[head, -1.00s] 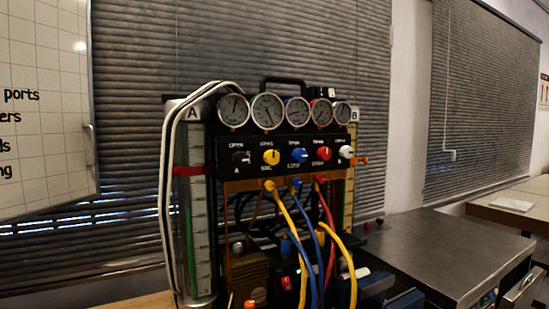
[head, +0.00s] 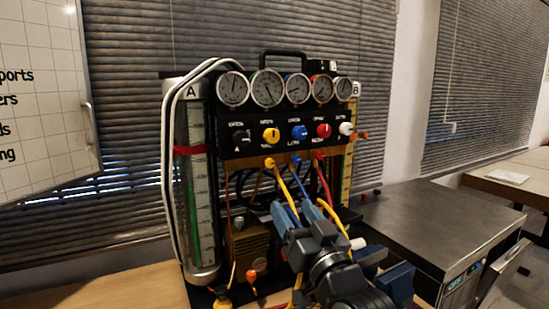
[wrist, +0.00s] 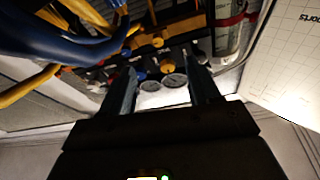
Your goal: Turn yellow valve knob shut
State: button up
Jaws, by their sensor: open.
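The yellow valve knob (head: 271,135) is the second from the left in the row on the black panel (head: 226,146), under the gauges. Its pointer angle is too small to read surely. My gripper (head: 298,207) is open and empty, in front of the rig and below the knob row, apart from the knob. In the wrist view the rig appears upside down between the spread fingers of my gripper (wrist: 160,65); I cannot tell surely which small knob there is the yellow one.
Black, blue (head: 299,132), red (head: 323,130) and white knobs share the row. Yellow and blue hoses (head: 285,183) hang below the panel, close to my gripper. A clear tube (head: 198,220) stands at left. A dark-topped cabinet (head: 440,225) is at right.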

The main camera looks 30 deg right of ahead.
jog(key=t, duration=0.1)
send_near(273, 138)
jog(key=w, duration=0.2)
jog(key=p+x, duration=0.1)
jog(key=x, duration=0.2)
jog(key=r+p+x, duration=0.1)
jog(key=x, duration=0.2)
jog(key=shift+s, duration=0.15)
jog(key=shift+w+d+r+p, duration=0.1)
jog(key=shift+w+p, duration=0.2)
jog(key=shift+w, duration=0.4)
jog(key=shift+c, duration=0.2)
jog(key=c, duration=1)
